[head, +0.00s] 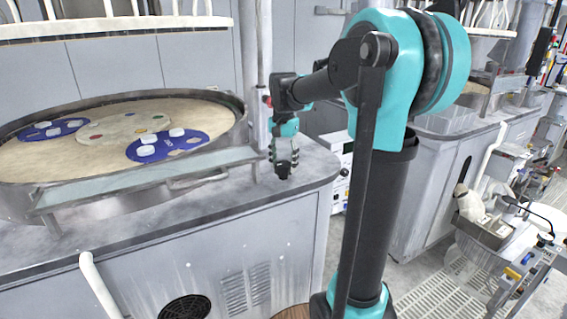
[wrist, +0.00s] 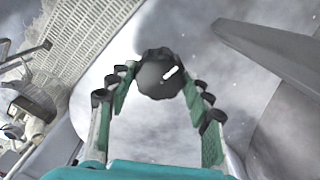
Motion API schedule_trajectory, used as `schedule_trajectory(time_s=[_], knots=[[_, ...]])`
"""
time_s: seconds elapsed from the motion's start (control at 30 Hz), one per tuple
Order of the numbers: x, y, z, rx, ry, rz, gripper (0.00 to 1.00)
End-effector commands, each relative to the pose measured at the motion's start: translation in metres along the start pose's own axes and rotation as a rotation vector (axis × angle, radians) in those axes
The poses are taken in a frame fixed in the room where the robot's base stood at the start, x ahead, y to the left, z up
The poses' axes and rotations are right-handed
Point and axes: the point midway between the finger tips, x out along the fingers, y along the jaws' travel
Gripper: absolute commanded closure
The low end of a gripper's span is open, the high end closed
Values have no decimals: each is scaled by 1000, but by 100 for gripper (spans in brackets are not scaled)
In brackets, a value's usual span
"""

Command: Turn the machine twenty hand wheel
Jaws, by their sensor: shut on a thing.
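The hand wheel, a small dark scalloped knob with a white mark (wrist: 158,78), sits on the grey machine top in the wrist view. My gripper (wrist: 158,90) has its green-padded fingers on either side of the knob, shut on it near the fingertips. In the head view my gripper (head: 284,163) points down at the right end of the machine top (head: 300,190). The knob is a small dark shape (head: 283,174) under the fingers there, mostly hidden by them.
A round polishing platen (head: 60,170) with blue carriers (head: 168,145) lies to the left. A pole (head: 265,70) stands behind my gripper. Another machine (head: 440,150) and a cluttered cart (head: 500,230) are to the right.

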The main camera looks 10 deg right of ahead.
Motion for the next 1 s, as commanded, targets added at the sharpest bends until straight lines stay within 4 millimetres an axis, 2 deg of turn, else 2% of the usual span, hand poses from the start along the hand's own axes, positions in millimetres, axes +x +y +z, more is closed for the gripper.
schedule_trajectory(time_s=[0.43, 0.47, 0.6, 1.0], knots=[[0, 0, 0, 9, 1, -1, 78], [0, 0, 0, 9, 1, -1, 47], [0, 0, 0, 8, 1, 0, 30], [-5, 0, 0, 8, 0, 0, 29]])
